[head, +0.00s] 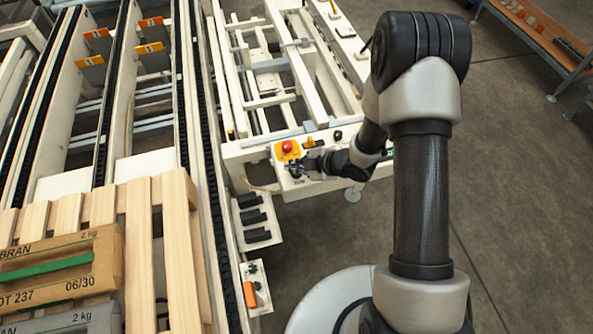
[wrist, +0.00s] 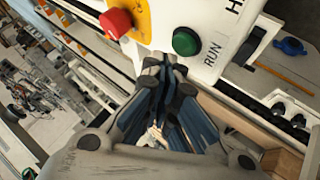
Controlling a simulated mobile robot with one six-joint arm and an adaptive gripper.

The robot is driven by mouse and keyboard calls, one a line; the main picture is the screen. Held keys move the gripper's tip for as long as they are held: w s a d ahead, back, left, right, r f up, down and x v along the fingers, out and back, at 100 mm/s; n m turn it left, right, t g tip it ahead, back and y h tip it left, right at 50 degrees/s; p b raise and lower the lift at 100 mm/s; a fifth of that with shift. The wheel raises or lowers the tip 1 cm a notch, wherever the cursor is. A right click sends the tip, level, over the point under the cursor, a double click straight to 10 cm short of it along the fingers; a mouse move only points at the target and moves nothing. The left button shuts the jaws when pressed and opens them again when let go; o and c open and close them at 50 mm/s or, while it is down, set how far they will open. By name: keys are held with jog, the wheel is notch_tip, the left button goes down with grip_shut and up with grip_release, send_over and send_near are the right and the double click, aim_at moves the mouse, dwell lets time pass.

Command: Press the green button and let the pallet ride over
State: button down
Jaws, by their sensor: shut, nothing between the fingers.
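The green button (wrist: 185,42) is a round cap marked RUN on a white control panel (wrist: 222,22), seen in the wrist view. My gripper (wrist: 166,66) is shut and empty, its fingertips just below the button in that view; a small gap shows in the picture, but depth is hard to tell. In the head view my gripper (head: 300,168) is over the panel at the conveyor's end, and the button is largely hidden there. The wooden pallet (head: 141,240) lies on the chain conveyor at the left, bearing BRAN packages (head: 62,268).
A red emergency stop (head: 288,147) on a yellow plate sits beside the green button; it also shows in the wrist view (wrist: 115,22). A white frame (head: 270,100) stands beyond. A small box with an orange switch (head: 249,294) is nearer.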

jog(key=shift+f, duration=0.1)
jog(key=shift+f+b, duration=0.3)
jog(key=shift+b, duration=0.1)
